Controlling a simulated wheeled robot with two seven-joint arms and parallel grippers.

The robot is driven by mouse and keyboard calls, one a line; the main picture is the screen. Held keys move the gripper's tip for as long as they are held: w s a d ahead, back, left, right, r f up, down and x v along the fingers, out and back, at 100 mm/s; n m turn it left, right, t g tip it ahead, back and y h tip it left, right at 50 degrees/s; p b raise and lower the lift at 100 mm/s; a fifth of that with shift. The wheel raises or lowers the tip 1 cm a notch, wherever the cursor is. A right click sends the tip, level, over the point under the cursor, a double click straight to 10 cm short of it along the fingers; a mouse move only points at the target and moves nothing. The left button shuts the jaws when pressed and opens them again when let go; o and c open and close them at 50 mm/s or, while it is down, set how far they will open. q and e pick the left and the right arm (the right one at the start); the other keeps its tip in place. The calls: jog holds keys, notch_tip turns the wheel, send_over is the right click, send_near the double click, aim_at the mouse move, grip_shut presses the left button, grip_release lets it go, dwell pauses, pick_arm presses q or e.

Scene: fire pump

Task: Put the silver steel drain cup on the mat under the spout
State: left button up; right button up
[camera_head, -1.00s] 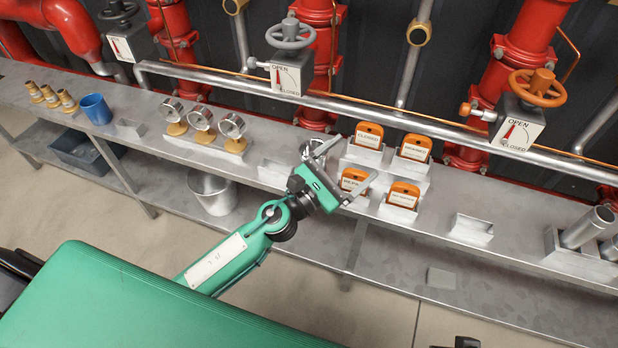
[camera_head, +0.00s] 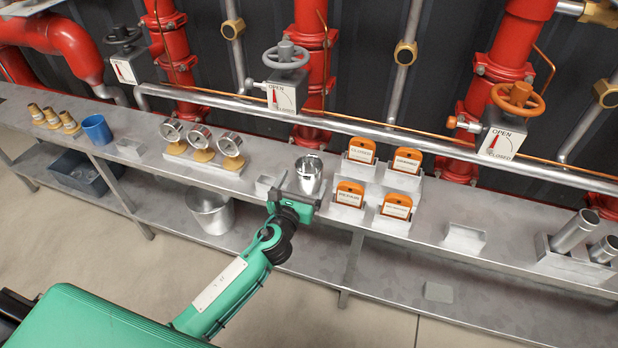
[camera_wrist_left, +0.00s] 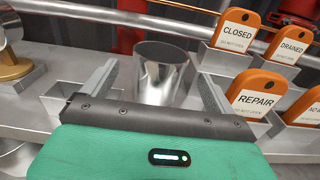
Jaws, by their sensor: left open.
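The silver steel drain cup (camera_head: 309,170) stands upright on the grey shelf, left of the orange tags. My left gripper (camera_head: 303,180) is open, with one finger on each side of the cup. In the left wrist view, the cup (camera_wrist_left: 161,78) shows between the two fingers (camera_wrist_left: 157,85), with a gap on both sides, and its lower part is hidden behind the gripper body. I cannot make out a mat or a spout in these frames. My right gripper is not in view.
Tag holders with orange tags (camera_head: 350,194) stand close right of the cup. A small open metal holder (camera_head: 265,185) and three gauges (camera_head: 202,140) are to its left. A blue cup (camera_head: 97,129) stands further left. A pipe (camera_head: 330,126) runs behind.

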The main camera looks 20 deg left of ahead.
aim_at(313, 159)
pick_arm(q)
jog(key=shift+w+d+r, duration=0.1)
jog(key=shift+w, duration=1.35)
jog(key=shift+w+r, duration=0.1)
jog(key=shift+w, duration=1.3)
jog(key=c, duration=1.2)
jog(key=shift+r, duration=0.1)
